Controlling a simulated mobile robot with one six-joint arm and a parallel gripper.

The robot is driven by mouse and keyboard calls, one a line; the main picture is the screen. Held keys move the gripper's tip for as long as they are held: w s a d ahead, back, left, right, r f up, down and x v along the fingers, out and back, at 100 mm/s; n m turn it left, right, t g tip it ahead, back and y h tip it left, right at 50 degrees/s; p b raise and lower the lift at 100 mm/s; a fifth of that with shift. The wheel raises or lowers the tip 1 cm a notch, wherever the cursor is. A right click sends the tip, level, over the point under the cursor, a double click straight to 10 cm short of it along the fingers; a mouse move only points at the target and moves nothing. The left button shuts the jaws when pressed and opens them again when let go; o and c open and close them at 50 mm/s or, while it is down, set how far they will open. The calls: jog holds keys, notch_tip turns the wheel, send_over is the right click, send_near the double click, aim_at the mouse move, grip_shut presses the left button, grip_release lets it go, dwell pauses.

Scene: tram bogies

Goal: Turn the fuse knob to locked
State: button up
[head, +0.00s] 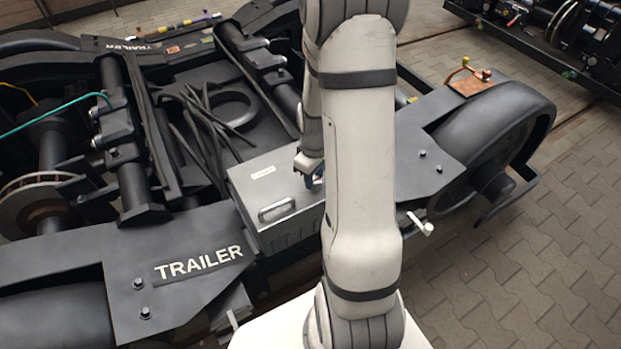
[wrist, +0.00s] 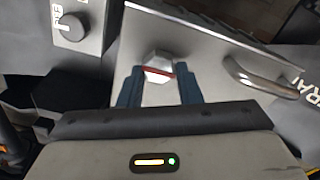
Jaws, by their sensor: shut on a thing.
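The fuse knob (wrist: 157,62) is a pale, many-sided knob with a red line across it, on the lid of a metal box. In the wrist view the red line lies nearly level, tilted slightly. My gripper (wrist: 160,82) has its blue fingers on either side of the knob and is shut on it. In the head view the grey box (head: 248,190) stands at the middle of the bogie. My gripper (head: 316,180) is at its right part there, mostly hidden by my arm, and the knob cannot be seen.
A metal handle (wrist: 252,78) rises from the box to the right of the knob. A dark round knob (wrist: 72,27) sits on a lettered panel at upper left. Cables (head: 205,135) lie behind the box, and a wheel (head: 495,120) stands at right.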

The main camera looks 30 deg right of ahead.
jog(key=shift+s+f+m, duration=0.15)
jog(key=shift+s+m, duration=0.2)
jog(key=shift+m, duration=0.05)
jog(key=shift+c, duration=0.2)
jog(key=shift+d+m, duration=0.1)
jog(key=shift+m, duration=0.6)
jog(key=m+b, duration=0.1)
jog(key=m, duration=0.9)
jog(key=shift+m, duration=0.4)
jog(key=m+b, duration=0.1)
jog(key=m, duration=0.3)
jog(key=shift+m, duration=0.4)
jog(key=o, duration=1)
